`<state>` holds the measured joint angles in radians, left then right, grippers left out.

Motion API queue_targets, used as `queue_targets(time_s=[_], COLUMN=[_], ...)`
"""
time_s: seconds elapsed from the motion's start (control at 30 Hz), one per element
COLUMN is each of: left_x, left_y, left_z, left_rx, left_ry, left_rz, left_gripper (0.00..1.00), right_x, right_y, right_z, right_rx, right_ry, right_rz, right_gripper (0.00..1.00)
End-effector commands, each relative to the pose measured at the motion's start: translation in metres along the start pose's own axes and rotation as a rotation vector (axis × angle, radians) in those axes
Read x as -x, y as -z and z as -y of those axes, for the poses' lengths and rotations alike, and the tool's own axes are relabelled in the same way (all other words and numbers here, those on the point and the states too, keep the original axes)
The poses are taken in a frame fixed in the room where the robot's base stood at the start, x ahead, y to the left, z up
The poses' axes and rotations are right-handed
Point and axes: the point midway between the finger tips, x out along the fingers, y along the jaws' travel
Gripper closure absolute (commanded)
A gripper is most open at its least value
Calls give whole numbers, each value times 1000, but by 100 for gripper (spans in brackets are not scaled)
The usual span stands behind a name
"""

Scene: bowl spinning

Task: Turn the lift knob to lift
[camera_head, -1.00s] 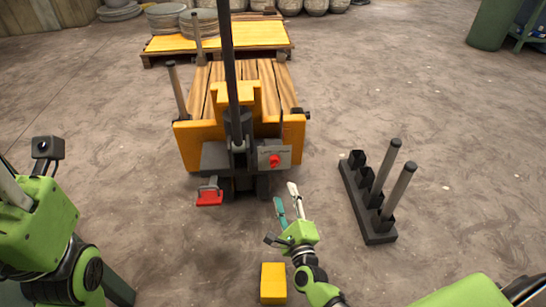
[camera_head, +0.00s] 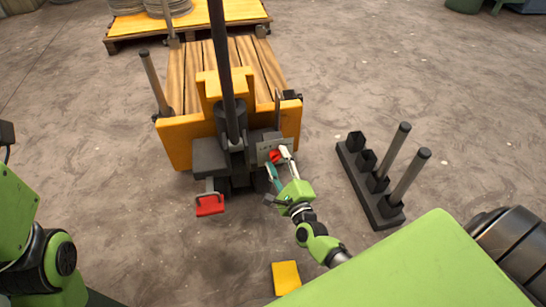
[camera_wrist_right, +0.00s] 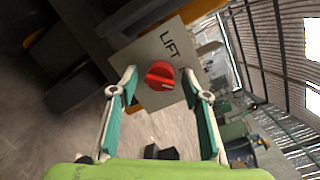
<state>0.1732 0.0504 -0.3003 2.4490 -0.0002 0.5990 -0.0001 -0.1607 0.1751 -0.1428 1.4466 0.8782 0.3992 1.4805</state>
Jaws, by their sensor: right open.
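The red lift knob (camera_head: 276,156) sits on a grey panel (camera_head: 264,152) at the rear of a yellow pallet truck (camera_head: 187,138). In the right wrist view the knob (camera_wrist_right: 160,76) is round with a pale mark, on a plate (camera_wrist_right: 182,48) reading LIFT. My right gripper (camera_head: 280,162) is open at the panel. In the right wrist view its fingers (camera_wrist_right: 162,88) stand on either side of the knob, with visible gaps, apart from it. Whether the tips reach as deep as the knob is hard to tell. My left arm shows at the left edge; its gripper is out of view.
A red pedal (camera_head: 209,205) hangs low at the truck's rear. A black rack with grey posts (camera_head: 383,211) stands to the right. A yellow block (camera_head: 286,277) is below my right arm. A yellow pallet (camera_head: 231,17) lies behind the truck.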

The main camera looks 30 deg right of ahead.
Motion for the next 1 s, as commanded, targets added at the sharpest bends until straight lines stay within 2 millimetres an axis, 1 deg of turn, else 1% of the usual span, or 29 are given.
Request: queue_targets(time_s=[0.17, 0.2, 0.27, 0.3, 0.33, 0.63, 0.8, 0.9, 1.0], left_x=[0, 0, 0, 0, 0, -3, -7, 5, 8], left_y=[1, 1, 1, 1, 1, 2, 4, -6, -9], left_z=[0, 0, 0, 0, 0, 0, 2, 3, 4], left_rx=[1, 1, 1, 1, 1, 1, 2, 5, 8], left_ry=[1, 1, 1, 1, 1, 1, 5, 15, 25], left_rz=[-2, -2, -3, -3, -3, -7, -11, 45, 69], left_gripper=[57, 57, 57, 57, 57, 57, 57, 57, 57], right_x=[0, 0, 0, 0, 0, 0, -1, -1, -1], right_y=[0, 0, 0, 0, 0, -1, -2, -3, -3], right_z=[0, 0, 0, 0, 0, 2, 3, 4, 5], right_rx=[0, 0, 0, 0, 0, 15, 72, 131, 208], right_ry=[0, 0, 0, 0, 0, 0, -5, -11, -19], right_rz=[0, 0, 0, 0, 0, -1, -5, -9, -14], right_gripper=[57, 59, 75, 85, 93, 94, 94, 94, 94])
